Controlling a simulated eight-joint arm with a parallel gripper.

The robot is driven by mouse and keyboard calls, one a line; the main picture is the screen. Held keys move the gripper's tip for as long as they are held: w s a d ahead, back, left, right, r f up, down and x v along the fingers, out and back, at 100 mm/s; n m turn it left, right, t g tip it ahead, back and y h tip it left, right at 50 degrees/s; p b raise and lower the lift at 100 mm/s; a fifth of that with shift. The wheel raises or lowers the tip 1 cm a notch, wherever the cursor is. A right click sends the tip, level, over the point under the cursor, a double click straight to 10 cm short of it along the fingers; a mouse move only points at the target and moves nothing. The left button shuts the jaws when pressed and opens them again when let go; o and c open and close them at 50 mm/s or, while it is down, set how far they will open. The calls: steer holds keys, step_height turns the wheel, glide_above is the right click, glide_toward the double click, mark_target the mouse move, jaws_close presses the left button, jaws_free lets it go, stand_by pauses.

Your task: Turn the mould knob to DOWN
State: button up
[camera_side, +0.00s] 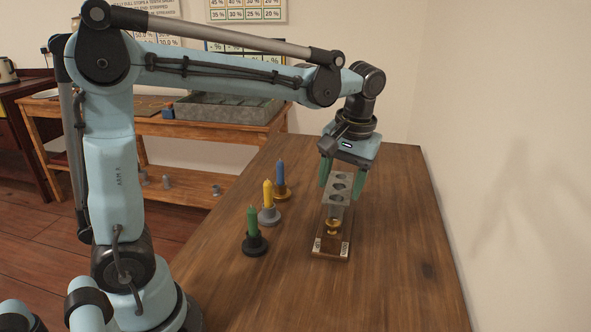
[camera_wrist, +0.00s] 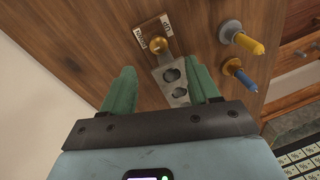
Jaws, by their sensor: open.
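The mould (camera_side: 339,188) is a grey metal block with several round holes, upright behind a wooden base plate (camera_side: 325,250). A brass knob (camera_side: 333,228) sits on the base at the mould's near end; it also shows in the wrist view (camera_wrist: 158,45).
Left of the mould stand a green candle (camera_side: 252,223), a yellow candle (camera_side: 268,195) and a blue candle (camera_side: 280,175) in holders. The table's (camera_side: 400,270) right side is clear. A wall stands to the right. A grey tray (camera_side: 225,108) sits on a bench behind.

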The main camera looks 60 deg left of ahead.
steer(key=r+n, duration=0.1)
steer(key=a+r+n+h, duration=0.1)
steer(key=n, duration=0.1)
steer(key=r+n, duration=0.1)
steer(key=n, duration=0.1)
steer(key=shift+w+a+h, duration=0.1)
steer(key=shift+a+h, duration=0.2)
steer(key=shift+h, duration=0.1)
steer(key=s+d+f+m+t, duration=0.2)
steer(key=s+f+m+t, duration=0.4)
steer(key=s+m, duration=0.3)
steer(key=shift+d+m+t, duration=0.3)
steer(key=shift+m+t, duration=0.4)
steer(key=shift+m, duration=0.6)
steer(key=shift+s+f, duration=0.1)
